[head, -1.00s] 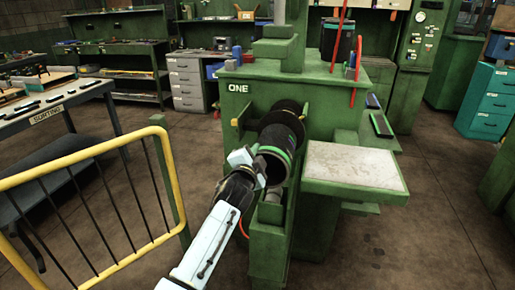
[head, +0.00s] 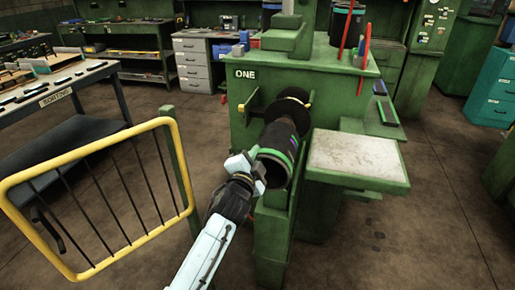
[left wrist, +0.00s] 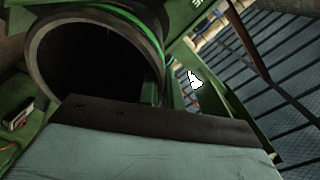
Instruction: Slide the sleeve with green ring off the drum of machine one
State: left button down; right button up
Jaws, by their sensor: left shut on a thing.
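The black sleeve with the green ring (head: 284,147) sits at the front of machine one (head: 245,100), in line with its drum and dark round flange (head: 299,106). Its open end faces me, with the green ring near that end. How much of the drum is still inside it is hidden. My left gripper (head: 249,170) is shut on the sleeve's left rim. In the left wrist view the sleeve's dark open mouth (left wrist: 40,62) and green ring fill the upper left, with a gripper finger (left wrist: 150,120) across its lower edge. My right gripper is out of view.
A yellow-framed barrier (head: 88,150) stands left of my left arm. A green side table with a pale top (head: 355,155) stands close right of the sleeve. A sorting table (head: 60,95) is at the far left. The floor between barrier and machine is open.

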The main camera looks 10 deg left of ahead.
pick_arm(q)
jog(key=s+p, duration=0.4)
jog(key=s, duration=1.1)
jog(key=shift+s+a+r, duration=0.2)
jog(key=shift+s+a, duration=0.05)
dwell(0.7)
jog(key=shift+p, duration=0.3)
jog(key=shift+s+r+g+p, duration=0.35)
jog(key=shift+s+g+p, duration=0.35)
jog(key=shift+p, duration=1.65)
jog(key=shift+s+r+g+p, duration=0.4)
jog(key=shift+g+p, duration=0.55)
jog(key=shift+p, duration=1.4)
jog(key=shift+s+r+g+p, duration=0.25)
jog(key=shift+s+g+p, duration=0.5)
jog(key=shift+p, duration=1.6)
jog(key=shift+w, duration=0.15)
